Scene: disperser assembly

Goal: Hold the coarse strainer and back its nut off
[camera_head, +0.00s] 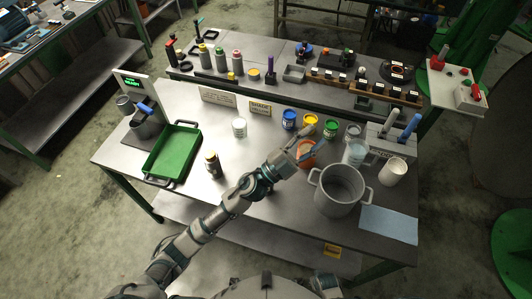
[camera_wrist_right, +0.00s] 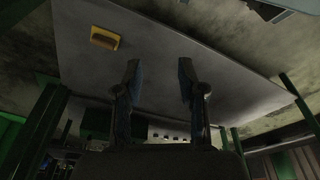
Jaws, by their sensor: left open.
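I cannot tell the coarse strainer or its nut apart from the other small parts in these views. My left gripper (camera_head: 308,148) reaches over the middle of the bench with its fingers apart. It is above or beside an orange container (camera_head: 305,160), which it partly covers; I cannot tell whether they touch. In the right wrist view my right gripper (camera_wrist_right: 159,76) has its two fingers apart with nothing between them. It is low, near the bench's front edge.
A large steel pot (camera_head: 340,192) and a blue cloth (camera_head: 389,224) are at the right. Several paint cans, including a blue one (camera_head: 289,120), stand behind my left gripper. A green tray (camera_head: 172,153) lies left. A wooden rack (camera_head: 385,92) holds small parts at the back.

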